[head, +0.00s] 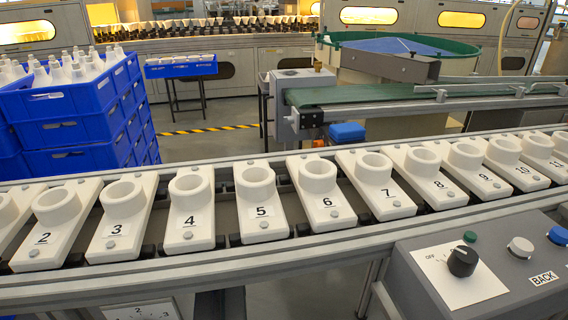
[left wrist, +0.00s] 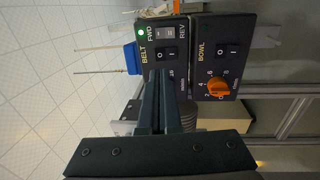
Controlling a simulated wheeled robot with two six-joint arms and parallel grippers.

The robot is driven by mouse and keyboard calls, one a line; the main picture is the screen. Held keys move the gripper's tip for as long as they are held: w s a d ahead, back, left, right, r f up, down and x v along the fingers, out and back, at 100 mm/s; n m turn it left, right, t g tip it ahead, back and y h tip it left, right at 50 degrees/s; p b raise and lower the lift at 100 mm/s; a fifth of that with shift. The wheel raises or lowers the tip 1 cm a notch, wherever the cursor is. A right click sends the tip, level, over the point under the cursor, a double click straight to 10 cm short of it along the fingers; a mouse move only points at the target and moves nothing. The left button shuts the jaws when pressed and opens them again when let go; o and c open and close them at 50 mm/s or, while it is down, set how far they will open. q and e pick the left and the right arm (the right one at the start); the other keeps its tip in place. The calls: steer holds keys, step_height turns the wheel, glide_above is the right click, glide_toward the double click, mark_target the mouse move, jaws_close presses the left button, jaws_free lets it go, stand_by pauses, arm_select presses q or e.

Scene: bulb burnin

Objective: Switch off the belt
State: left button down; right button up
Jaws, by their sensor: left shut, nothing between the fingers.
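In the left wrist view a black BELT panel (left wrist: 165,41) carries a switch marked 0 and I (left wrist: 165,54), a FWD/REV switch (left wrist: 165,32) and a lit green lamp (left wrist: 141,32). I cannot tell which side of the 0/I switch is pressed. My left gripper (left wrist: 160,74) is shut and empty, its fingertips just below the 0/I switch in the picture. The fingers hide the lower part of the BELT panel. Whether they touch it I cannot tell. A green conveyor belt (head: 380,93) shows in the head view. My right gripper is in neither view.
Beside the BELT panel is a BOWL panel (left wrist: 217,54) with its own 0/I switch and an orange knob (left wrist: 218,86). In the head view a rail of numbered white holders (head: 262,202) crosses the front. Blue crates (head: 70,130) stand at left, a grey control box (head: 470,260) at right.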

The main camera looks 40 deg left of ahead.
arm_select(q)
steer(key=f+x, duration=0.1)
steer(key=x, duration=0.7)
steer(key=shift+r+p, duration=0.4)
steer(key=shift+r, duration=0.05)
steer(key=shift+w, duration=0.1)
steer(key=r+v, duration=0.1)
steer(key=v, duration=1.2)
steer(key=shift+s+a+y, duration=0.15)
steer(key=shift+s+y, duration=0.25)
